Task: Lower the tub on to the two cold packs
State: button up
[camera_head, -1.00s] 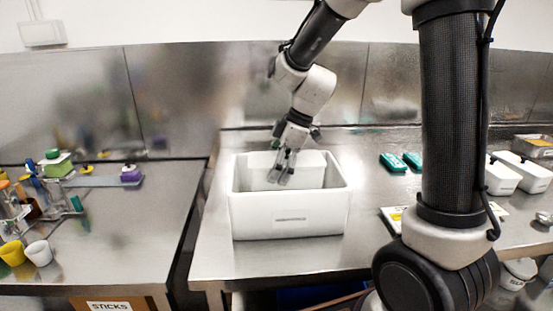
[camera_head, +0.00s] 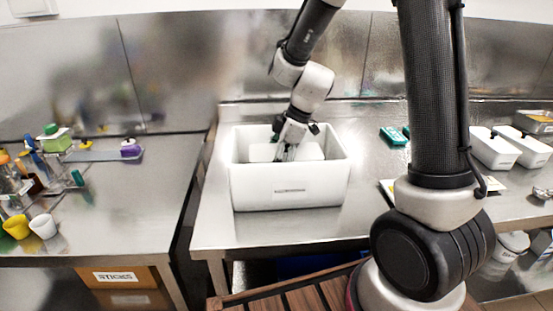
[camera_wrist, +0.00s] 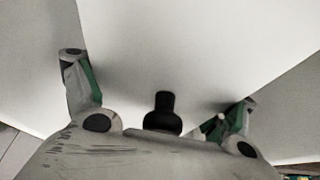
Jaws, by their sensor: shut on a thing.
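The white tub (camera_head: 262,153) is inside a larger white box (camera_head: 290,188) on the steel counter. Its upper part shows below the box's back rim. My gripper (camera_head: 285,153) reaches down into the box and is shut on the tub. In the wrist view, a pale surface fills most of the picture, with my fingers (camera_wrist: 158,100) at either side and a dark knob-shaped thing (camera_wrist: 163,112) between them. The box floor and the tub's underside are hidden.
A second counter at the left holds yellow and white cups (camera_head: 42,226), bottles and a green-topped container (camera_head: 53,139). A slatted wooden surface (camera_head: 300,295) is below in front.

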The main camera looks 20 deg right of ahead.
jog(key=shift+f, duration=0.4)
dwell(0.3)
jog(key=o, duration=1.4)
jog(key=shift+f, duration=0.1)
notch_tip(320, 180, up, 16)
jog(key=shift+r, duration=0.1)
dwell(0.4)
